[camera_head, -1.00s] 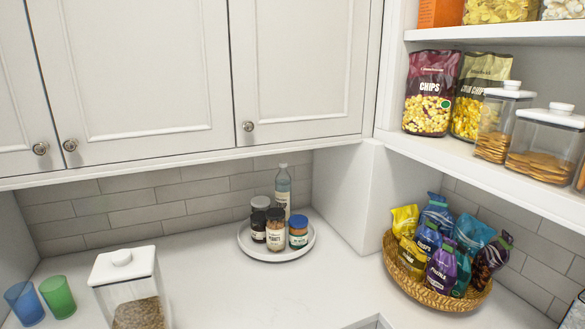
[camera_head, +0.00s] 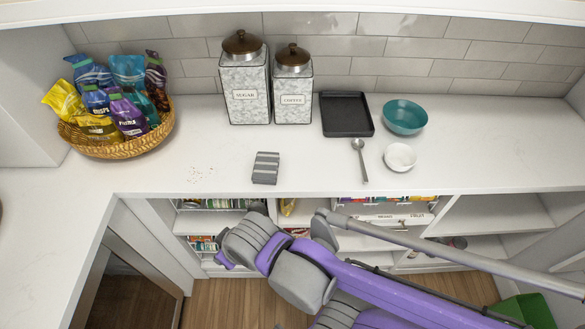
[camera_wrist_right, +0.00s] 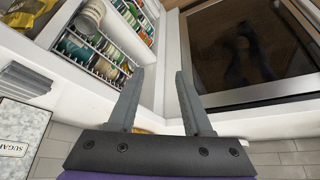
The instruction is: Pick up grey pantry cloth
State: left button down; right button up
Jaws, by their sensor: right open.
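The grey pantry cloth (camera_head: 265,168) lies folded on the white counter, near its front edge, with lighter stripes across it. It also shows at the left side of the right wrist view (camera_wrist_right: 25,80). My right gripper (camera_wrist_right: 161,72) is open, with nothing between its fingers. In the head view my purple right arm reaches in from the lower right, in front of and below the counter edge. The jaws are hard to make out there. The gripper is apart from the cloth. My left gripper is not in view.
Sugar (camera_head: 246,95) and coffee (camera_head: 293,90) canisters stand behind the cloth. A black tray (camera_head: 346,114), spoon (camera_head: 360,160), teal bowl (camera_head: 405,116) and white bowl (camera_head: 400,157) are to its right. A snack basket (camera_head: 110,148) and crumbs (camera_head: 200,174) are left. Open shelves lie below the counter.

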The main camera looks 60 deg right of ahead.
aim_at(266, 166)
jog(key=z, duration=1.75)
